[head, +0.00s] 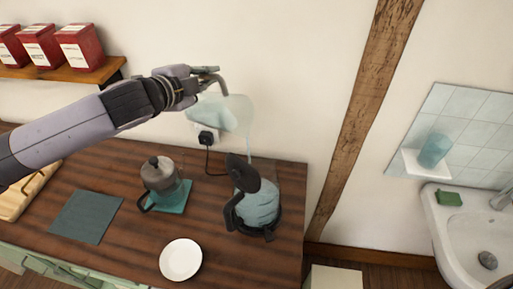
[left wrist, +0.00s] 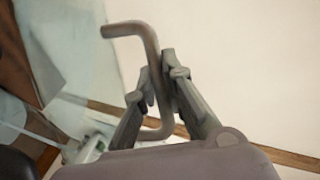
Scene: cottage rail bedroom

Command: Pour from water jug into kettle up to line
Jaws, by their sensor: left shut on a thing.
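The water jug (head: 235,115), clear with pale blue water, is tilted in the air above and behind the kettle. My left gripper (head: 208,80) is shut on the jug's grey-brown bent handle; the left wrist view shows the fingers (left wrist: 158,98) around the handle (left wrist: 148,40). A thin stream (head: 249,146) falls from the jug's lower right end towards the kettle. The kettle (head: 259,204) stands upright on the counter, clear-walled with bluish water inside, a black handle and a raised black lid. The lid hides part of its mouth. I cannot make out the fill line. My right gripper is out of view.
The wooden counter (head: 115,180) also holds a grey-lidded pot (head: 159,174) on a teal mat, a white plate (head: 181,260) and a dark cloth (head: 87,216). A socket with a black plug (head: 206,138) is behind. A sink (head: 470,235) is at the right.

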